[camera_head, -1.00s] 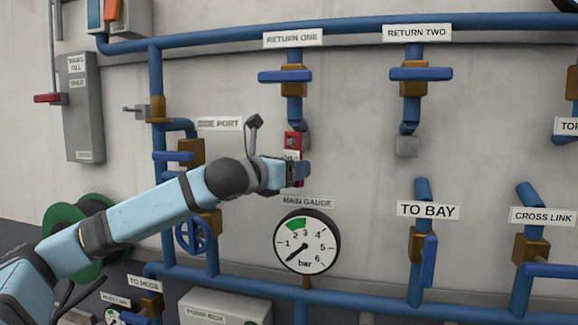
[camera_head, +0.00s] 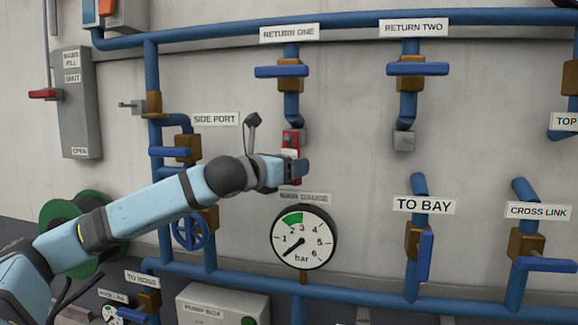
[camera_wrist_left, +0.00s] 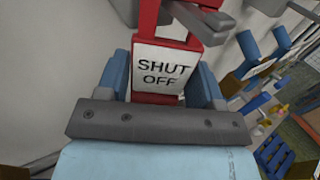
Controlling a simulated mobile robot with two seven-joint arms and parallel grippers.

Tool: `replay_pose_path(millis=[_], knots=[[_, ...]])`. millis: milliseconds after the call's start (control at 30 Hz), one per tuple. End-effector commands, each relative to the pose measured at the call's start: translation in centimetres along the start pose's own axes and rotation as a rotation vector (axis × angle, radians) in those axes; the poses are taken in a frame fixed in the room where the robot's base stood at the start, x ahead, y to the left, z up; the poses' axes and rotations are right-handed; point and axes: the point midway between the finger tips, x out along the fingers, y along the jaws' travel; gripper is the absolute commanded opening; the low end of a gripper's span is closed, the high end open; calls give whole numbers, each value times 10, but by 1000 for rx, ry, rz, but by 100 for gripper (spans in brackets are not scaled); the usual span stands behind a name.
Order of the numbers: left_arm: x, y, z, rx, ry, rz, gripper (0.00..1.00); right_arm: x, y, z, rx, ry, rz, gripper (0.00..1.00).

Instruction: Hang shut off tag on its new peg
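The shut off tag is red with a white plate reading SHUT OFF. In the head view the tag (camera_head: 291,140) shows above my left gripper (camera_head: 296,168), just below the RETURN ONE valve and in front of a grey pipe end. A grey bar (camera_wrist_left: 195,18) crosses near the tag's top in the wrist view. Whether the tag touches it I cannot tell. My right gripper is out of view.
The main gauge (camera_head: 303,237) sits just below the gripper. The RETURN ONE valve (camera_head: 289,72) is above it, the SIDE PORT valve (camera_head: 187,149) to the left. Bare wall lies to the right, towards RETURN TWO.

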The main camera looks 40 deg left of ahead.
Motion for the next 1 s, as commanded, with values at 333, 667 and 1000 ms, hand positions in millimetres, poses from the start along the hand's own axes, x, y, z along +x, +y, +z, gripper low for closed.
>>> replay_pose_path(millis=[333,667,1000], knots=[[0,0,0,0,0,0,84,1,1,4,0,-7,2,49],[-20,2,-4,5,0,3,84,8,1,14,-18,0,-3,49],[-50,2,-5,7,-1,3,84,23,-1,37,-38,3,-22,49]])
